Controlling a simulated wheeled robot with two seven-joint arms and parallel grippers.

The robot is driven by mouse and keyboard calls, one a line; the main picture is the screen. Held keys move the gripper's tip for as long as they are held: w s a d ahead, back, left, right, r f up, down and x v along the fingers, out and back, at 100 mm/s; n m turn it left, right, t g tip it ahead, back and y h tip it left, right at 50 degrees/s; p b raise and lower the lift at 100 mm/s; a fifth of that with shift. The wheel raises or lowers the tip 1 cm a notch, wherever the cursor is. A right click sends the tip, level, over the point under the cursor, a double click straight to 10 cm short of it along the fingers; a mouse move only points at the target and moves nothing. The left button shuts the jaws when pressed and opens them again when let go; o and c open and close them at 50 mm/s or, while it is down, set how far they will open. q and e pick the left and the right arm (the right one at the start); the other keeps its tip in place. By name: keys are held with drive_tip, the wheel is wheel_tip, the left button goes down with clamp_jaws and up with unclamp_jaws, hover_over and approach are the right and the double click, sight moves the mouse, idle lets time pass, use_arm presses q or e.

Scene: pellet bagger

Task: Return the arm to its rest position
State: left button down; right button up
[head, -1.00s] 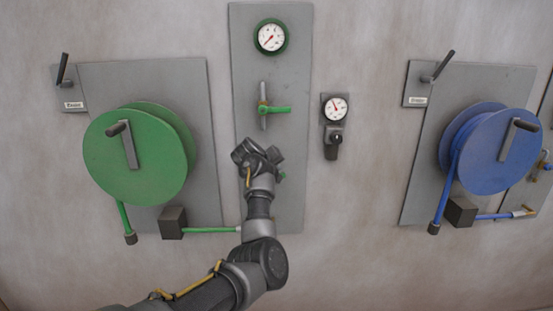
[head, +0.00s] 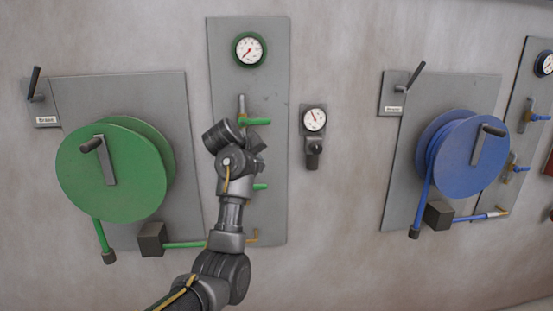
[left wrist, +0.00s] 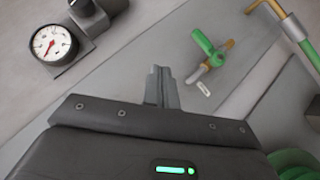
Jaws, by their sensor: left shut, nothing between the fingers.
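My left arm comes in from the bottom of the head view. Its wrist and gripper (head: 250,140) are in front of the grey centre panel (head: 262,85), and the arm covers part of that panel. In the left wrist view the fingers (left wrist: 161,86) are shut together and hold nothing. They point toward the panel, apart from the green-handled valve (left wrist: 208,52). My right gripper is in neither view.
A green reel (head: 110,190) is left of the arm and a blue reel (head: 455,160) is far right. The upper green valve handle (head: 256,122) is close to my wrist. A small gauge (head: 314,120) is right of the panel. Bare wall lies between.

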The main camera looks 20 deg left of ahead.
use_arm(q)
drive_tip(key=shift+f, duration=0.15)
wheel_tip(320, 180, down, 31)
drive_tip(key=m+g+y+b, duration=0.1)
drive_tip(key=m+g+y, duration=0.1)
drive_tip(key=m+g, duration=0.15)
drive_tip(key=s+d+f+m+g+b, duration=0.1)
drive_tip(key=s+f, duration=0.4)
drive_tip(key=f, duration=0.5)
drive_tip(key=s+d+f+m+g+y, duration=0.1)
drive_tip(key=s+f, duration=0.4)
drive_tip(key=f, duration=0.5)
drive_tip(key=s+d+f+m+g+b, duration=0.1)
drive_tip(key=s+f, duration=0.4)
drive_tip(key=f, duration=0.5)
drive_tip(key=s+d+f+m+g+h, duration=0.1)
drive_tip(key=s+d+f+m, duration=0.2)
drive_tip(key=s+f, duration=1.6)
drive_tip(key=s+d+f+g, duration=0.1)
drive_tip(key=s+f, duration=0.1)
drive_tip(key=s, duration=0.8)
drive_tip(key=s+d+f+m+h+b, duration=0.1)
drive_tip(key=s+d+f, duration=0.1)
drive_tip(key=s, duration=0.9)
drive_tip(key=s+d+f+m+g+h, duration=0.1)
drive_tip(key=s+f, duration=0.3)
drive_tip(key=s, duration=0.7)
drive_tip(key=shift+s+d+f+g, duration=0.25)
drive_tip(key=shift+d+g, duration=0.1)
drive_tip(key=shift+d, duration=0.4)
